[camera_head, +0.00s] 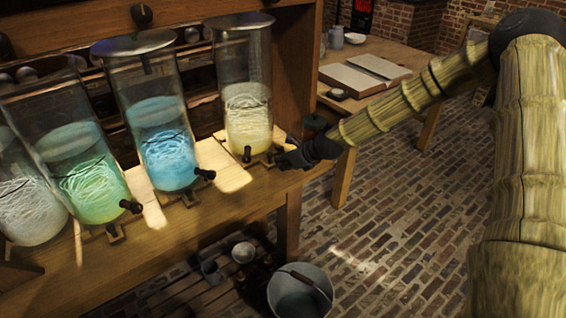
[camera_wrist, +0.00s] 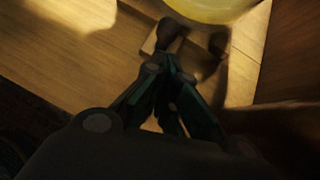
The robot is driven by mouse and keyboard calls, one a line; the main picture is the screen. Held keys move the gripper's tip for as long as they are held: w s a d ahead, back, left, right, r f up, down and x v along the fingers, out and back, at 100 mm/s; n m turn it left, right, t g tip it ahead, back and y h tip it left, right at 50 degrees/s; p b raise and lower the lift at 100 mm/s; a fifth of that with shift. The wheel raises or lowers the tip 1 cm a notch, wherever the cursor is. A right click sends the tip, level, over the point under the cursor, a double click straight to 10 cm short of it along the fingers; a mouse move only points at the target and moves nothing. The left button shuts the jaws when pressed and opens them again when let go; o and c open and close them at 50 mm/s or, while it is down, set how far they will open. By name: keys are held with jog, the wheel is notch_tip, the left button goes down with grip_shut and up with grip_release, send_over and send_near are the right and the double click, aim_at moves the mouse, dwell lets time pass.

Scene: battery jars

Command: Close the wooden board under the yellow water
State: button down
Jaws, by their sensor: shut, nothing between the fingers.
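The jar of yellow water (camera_head: 248,115) stands at the right end of the row on the wooden shelf; its lower edge shows in the wrist view (camera_wrist: 212,8). A small wooden board (camera_head: 262,158) sticks out at the jar's front foot, beside a black tap (camera_head: 247,153). Part of a small wooden piece shows in the wrist view (camera_wrist: 149,43), next to a dark knob (camera_wrist: 172,35). My gripper (camera_head: 281,158) is shut and empty, low at the board's right side. Its fingertips (camera_wrist: 167,63) hide part of the board, and I cannot tell whether they touch it.
A wooden post (camera_head: 297,70) rises behind the yellow jar. A bucket (camera_head: 300,292) stands below. The brick floor (camera_head: 400,220) to the right is clear.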

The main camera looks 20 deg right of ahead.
jog(key=s, duration=0.1)
jog(key=s+d+r, duration=0.1)
jog(key=s, duration=0.1)
jog(key=shift+s+d+r, duration=0.2)
jog(key=shift+s+d, duration=0.1)
jog(key=shift+s, duration=0.05)
jog(key=v, duration=0.8)
jog(key=shift+f+p, duration=0.2)
jog(key=shift+p, duration=0.2)
jog(key=shift+s+d, duration=0.1)
